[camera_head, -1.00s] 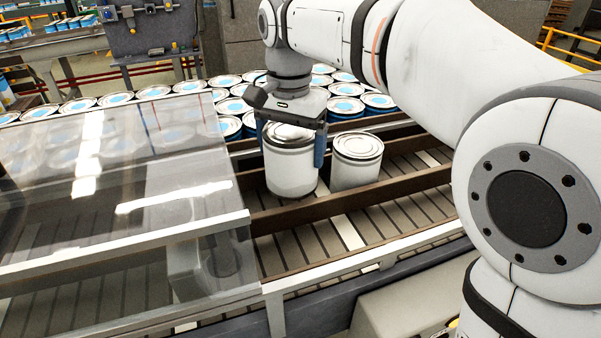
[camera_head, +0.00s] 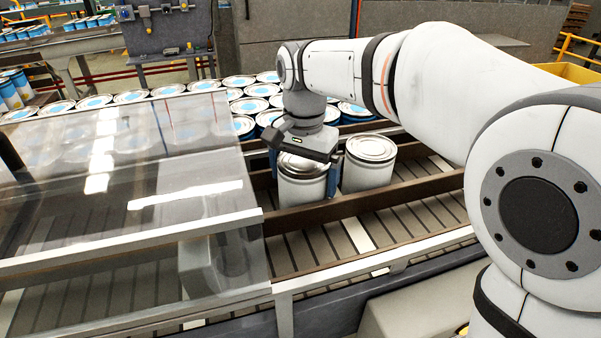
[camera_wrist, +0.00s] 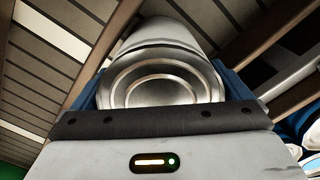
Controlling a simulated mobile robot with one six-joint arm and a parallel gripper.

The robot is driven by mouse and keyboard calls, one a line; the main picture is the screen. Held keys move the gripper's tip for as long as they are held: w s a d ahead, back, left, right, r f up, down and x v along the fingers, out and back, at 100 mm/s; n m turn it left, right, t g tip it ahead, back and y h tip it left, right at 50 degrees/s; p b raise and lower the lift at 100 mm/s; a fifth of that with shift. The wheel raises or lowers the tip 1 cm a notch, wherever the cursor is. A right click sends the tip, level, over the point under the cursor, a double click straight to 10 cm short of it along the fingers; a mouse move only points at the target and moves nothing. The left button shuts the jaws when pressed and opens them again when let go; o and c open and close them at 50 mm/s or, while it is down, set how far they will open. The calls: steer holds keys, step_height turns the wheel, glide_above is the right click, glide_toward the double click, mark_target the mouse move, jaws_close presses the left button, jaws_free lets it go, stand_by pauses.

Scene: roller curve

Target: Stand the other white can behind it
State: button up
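My gripper (camera_head: 303,176) points down with its blue fingers on either side of a white can (camera_head: 301,187) with a silver lid. It is shut on this can, which also shows close between the fingers in the wrist view (camera_wrist: 152,82). The can looks upright in the lane of the roller conveyor, its bottom edge hidden by the near brown rail. The other white can (camera_head: 368,170) stands upright just to its right, in the same lane. The right finger is in the narrow gap between the two cans; I cannot tell whether it touches the second can.
Several blue-topped cans (camera_head: 245,106) crowd the conveyor behind. A clear guard panel (camera_head: 130,185) covers the left side, its edge near the held can. The brown near rail (camera_head: 400,190) runs in front. The lane to the right of the cans is clear.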

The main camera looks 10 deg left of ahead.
steer(key=shift+r, duration=0.1)
step_height(320, 180, up, 12)
steer(key=shift+r+p, duration=0.1)
steer(key=shift+p, duration=0.4)
